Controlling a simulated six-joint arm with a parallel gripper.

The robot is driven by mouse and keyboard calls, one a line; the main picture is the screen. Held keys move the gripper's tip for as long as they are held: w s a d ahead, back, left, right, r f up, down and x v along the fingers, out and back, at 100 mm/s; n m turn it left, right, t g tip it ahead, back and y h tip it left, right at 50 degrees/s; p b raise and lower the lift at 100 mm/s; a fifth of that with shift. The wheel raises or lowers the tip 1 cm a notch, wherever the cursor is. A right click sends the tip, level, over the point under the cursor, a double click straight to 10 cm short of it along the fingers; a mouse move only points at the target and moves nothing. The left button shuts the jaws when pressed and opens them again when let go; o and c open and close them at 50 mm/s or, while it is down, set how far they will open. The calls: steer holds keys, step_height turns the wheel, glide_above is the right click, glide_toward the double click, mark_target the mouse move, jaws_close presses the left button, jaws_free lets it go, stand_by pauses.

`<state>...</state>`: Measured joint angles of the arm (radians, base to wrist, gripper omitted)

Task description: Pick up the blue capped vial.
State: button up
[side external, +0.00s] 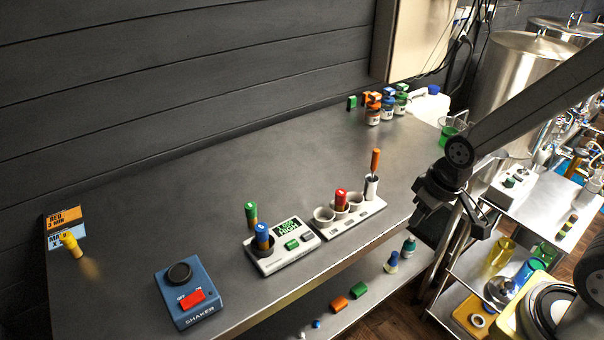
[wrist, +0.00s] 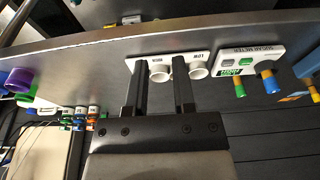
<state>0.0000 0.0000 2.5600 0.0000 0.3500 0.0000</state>
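The blue capped vial (side external: 262,236) stands upright in the holder of the white meter (side external: 270,263) in the side view. In the wrist view the blue vial (wrist: 270,83) is at the right, by the meter (wrist: 248,62). A green capped vial (side external: 251,214) stands close behind it. A red capped vial (side external: 341,199) stands in the white rack (side external: 350,222). My gripper (side external: 421,236) hangs past the bench's front edge, to the right of the rack and well away from the blue vial. In the wrist view my gripper (wrist: 160,60) has its fingers apart with nothing between them.
A blue shaker (side external: 188,293) with a red switch is at the front left. A yellow vial (side external: 72,246) is by the sign cards (side external: 65,225). Jars (side external: 387,107) stand at the back. A lower shelf (side external: 318,300) holds loose items.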

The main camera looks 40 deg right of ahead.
steer(key=o, duration=0.5)
steer(key=shift+o, duration=0.2)
steer(key=shift+w, duration=0.1)
steer(key=w+a+f+n+t+y, duration=0.1)
steer(key=w+a+n+t, duration=0.15)
steer(key=w, duration=0.35)
steer(key=w+a+f+n+t+y, duration=0.1)
steer(key=w+a+n+t, duration=0.15)
steer(key=w, duration=0.45)
steer(key=w+a+n+y, duration=0.1)
steer(key=a+n+y, duration=0.1)
steer(key=a, duration=0.1)
steer(key=w+a+f+n+y, duration=0.1)
steer(key=a+y, duration=0.2)
steer(key=a, duration=0.1)
steer(key=w+a+n+y, duration=0.1)
steer(key=a+n+y, duration=0.1)
steer(key=a+y, duration=0.1)
steer(key=shift+a+f+n, duration=0.15)
steer(key=shift+a+n, duration=0.15)
steer(key=shift+a, duration=0.4)
steer(key=shift+s+a+n+y, duration=0.3)
steer(key=shift+a+y, duration=0.3)
